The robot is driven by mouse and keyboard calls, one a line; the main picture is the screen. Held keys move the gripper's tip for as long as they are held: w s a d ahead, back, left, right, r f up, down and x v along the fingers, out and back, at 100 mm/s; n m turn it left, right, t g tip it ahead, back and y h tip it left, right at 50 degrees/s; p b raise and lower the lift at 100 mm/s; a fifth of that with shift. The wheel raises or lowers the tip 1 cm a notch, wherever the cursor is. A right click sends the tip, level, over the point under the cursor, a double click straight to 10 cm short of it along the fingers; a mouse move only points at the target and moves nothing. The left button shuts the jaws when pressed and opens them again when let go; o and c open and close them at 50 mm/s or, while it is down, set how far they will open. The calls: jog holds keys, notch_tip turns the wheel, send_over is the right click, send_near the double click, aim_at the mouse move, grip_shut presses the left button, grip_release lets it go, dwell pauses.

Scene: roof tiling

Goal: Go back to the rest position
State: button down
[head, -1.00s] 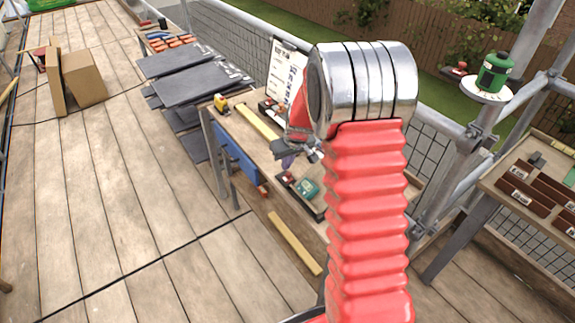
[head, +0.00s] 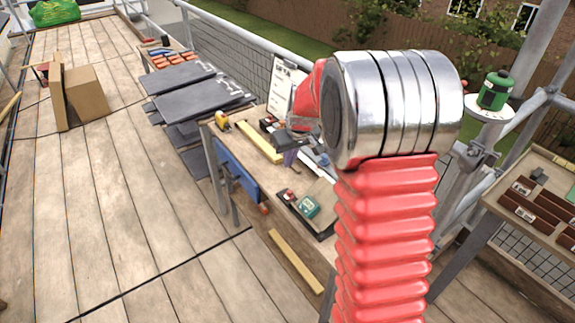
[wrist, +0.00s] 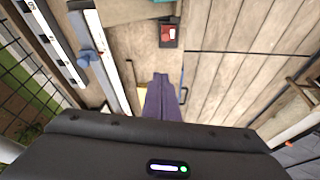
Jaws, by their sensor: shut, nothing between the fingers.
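My gripper (wrist: 161,80) shows in the wrist view as two dark purple fingers pressed together, with nothing between them. Its black body fills the bottom of that view. The fingers hang above the wooden workbench and its edge, apart from the things there. In the head view my red ribbed arm with its silver joint stands in front of the bench (head: 238,150) and hides much of the gripper.
A green gas canister (head: 494,92) stands at right. The plank deck (head: 120,210) at left is largely clear.

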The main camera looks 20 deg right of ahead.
jog(key=shift+s+r, duration=0.1)
jog(key=shift+r, duration=0.1)
dwell(0.5)
jog(key=s+a+f+m+g, duration=0.1)
jog(key=s+a+m+g, duration=0.15)
jog(key=s, duration=0.55)
jog(key=s+a+r+t, duration=0.1)
jog(key=s+a+r, duration=0.3)
jog(key=s, duration=0.3)
jog(key=s+a+r+n+t, duration=0.1)
jog(key=s+a+r, duration=0.3)
jog(key=s, duration=0.4)
jog(key=s+a+r+n+t, duration=0.1)
jog(key=s+a+r+t, duration=0.1)
jog(key=s+a+r, duration=0.2)
jog(key=s+r, duration=0.2)
jog(key=s, duration=0.2)
jog(key=shift+s+a, duration=0.2)
jog(key=shift+a, duration=0.1)
jog(key=shift+d+r, duration=0.1)
jog(key=shift+d, duration=0.05)
